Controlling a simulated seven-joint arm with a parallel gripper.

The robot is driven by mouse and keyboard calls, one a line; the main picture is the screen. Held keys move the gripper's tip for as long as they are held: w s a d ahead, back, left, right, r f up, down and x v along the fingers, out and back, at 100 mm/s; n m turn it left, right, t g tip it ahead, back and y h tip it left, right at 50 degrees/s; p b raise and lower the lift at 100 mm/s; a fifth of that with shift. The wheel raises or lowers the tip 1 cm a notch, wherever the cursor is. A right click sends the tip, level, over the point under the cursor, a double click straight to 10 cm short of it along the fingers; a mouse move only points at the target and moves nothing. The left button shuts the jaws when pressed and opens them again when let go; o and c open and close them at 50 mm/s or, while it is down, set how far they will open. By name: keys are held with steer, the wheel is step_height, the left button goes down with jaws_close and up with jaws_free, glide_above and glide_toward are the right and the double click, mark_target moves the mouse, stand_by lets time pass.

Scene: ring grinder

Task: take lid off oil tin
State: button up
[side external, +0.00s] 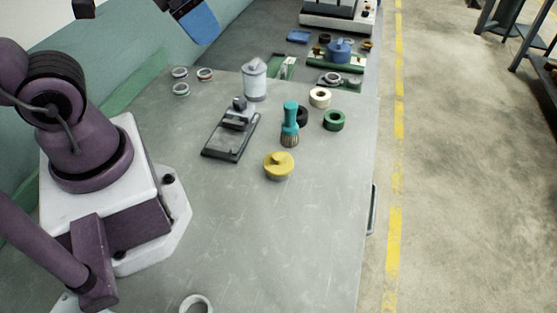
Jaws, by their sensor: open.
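A low round tin with a grey body (279,177) and a yellow knobbed lid (279,162) stands upright on the grey bench (260,240), near its middle. It looks like the oil tin, and the lid sits on top of it. A taller white canister (255,84) with a grey pointed top stands farther back; no label can be read on either. My purple arm is at the left, but my gripper does not show in this view.
A teal-handled brush (290,125) stands just behind the yellow-lidded tin. A dark device (232,135) lies to its left. A green ring (334,121), a cream ring (320,97) and a blue-topped fixture (339,50) are farther back. The bench in front is mostly clear.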

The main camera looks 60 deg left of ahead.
steer(key=w+d+f+m+g, duration=0.1)
steer(key=w+f+m+g, duration=0.4)
steer(key=f, duration=0.5)
steer(key=m, duration=0.9)
glide_above(280, 156)
step_height(280, 156, down, 9)
step_height(280, 156, down, 8)
steer(key=shift+w+r, duration=0.15)
steer(key=shift+r, duration=0.05)
steer(key=shift+s+f, duration=0.2)
steer(key=shift+f, duration=2.45)
steer(key=c, duration=1)
